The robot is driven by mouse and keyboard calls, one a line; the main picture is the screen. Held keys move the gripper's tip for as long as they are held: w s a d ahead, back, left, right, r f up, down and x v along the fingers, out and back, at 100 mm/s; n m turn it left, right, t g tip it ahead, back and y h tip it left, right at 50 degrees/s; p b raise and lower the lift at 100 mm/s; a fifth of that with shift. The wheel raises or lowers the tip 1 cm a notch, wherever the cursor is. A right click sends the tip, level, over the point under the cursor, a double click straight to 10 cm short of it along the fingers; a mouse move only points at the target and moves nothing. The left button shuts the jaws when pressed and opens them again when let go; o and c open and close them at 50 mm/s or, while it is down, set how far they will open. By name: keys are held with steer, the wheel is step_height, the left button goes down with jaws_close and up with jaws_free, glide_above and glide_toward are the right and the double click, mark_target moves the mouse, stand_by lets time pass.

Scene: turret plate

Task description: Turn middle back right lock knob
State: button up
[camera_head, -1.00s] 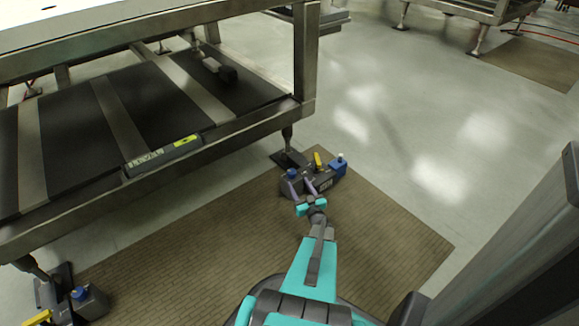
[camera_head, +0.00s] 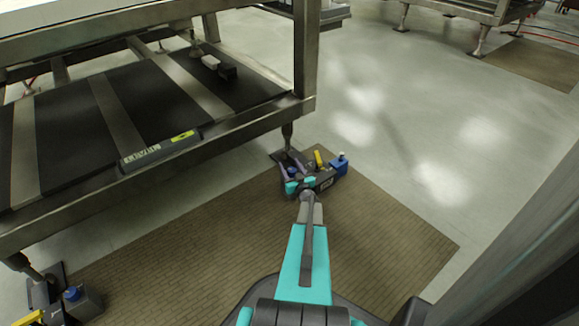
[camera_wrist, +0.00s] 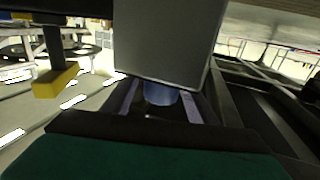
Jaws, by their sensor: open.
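The knob also shows in the wrist view (camera_wrist: 160,95), below a large grey block face (camera_wrist: 168,42). My gripper (camera_head: 291,163) reaches over the housing with its purple fingers apart. In the wrist view my gripper (camera_wrist: 159,100) is open, one finger on each side of the knob. I cannot tell whether either finger touches it. The knob's far side is hidden.
The metal table (camera_head: 225,145) rises close on the left. Another blue knob (camera_head: 72,293) is at lower left. The brown mat (camera_head: 385,235) is clear at right.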

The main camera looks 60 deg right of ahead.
steer(key=shift+w+d, duration=0.4)
steer(key=shift+w, duration=0.1)
steer(key=shift+c, duration=0.2)
steer(key=c, duration=1)
steer(key=n+y+p, duration=0.1)
steer(key=p, duration=0.2)
steer(key=shift+w+r+t, duration=0.15)
steer(key=shift+t, duration=0.25)
steer(key=n+y+p, duration=0.1)
steer(key=p, duration=0.1)
steer(key=n+t+y+p, duration=0.1)
steer(key=y+p, duration=0.1)
steer(key=p, duration=0.1)
steer(key=shift+w+a+t, duration=0.15)
steer(key=shift+a+t, duration=0.15)
steer(key=shift+a+n+y+p, duration=0.15)
steer(key=shift+n+y+p, duration=0.15)
steer(key=shift+y, duration=0.2)
steer(key=o, duration=1)
steer(key=shift+a, duration=0.1)
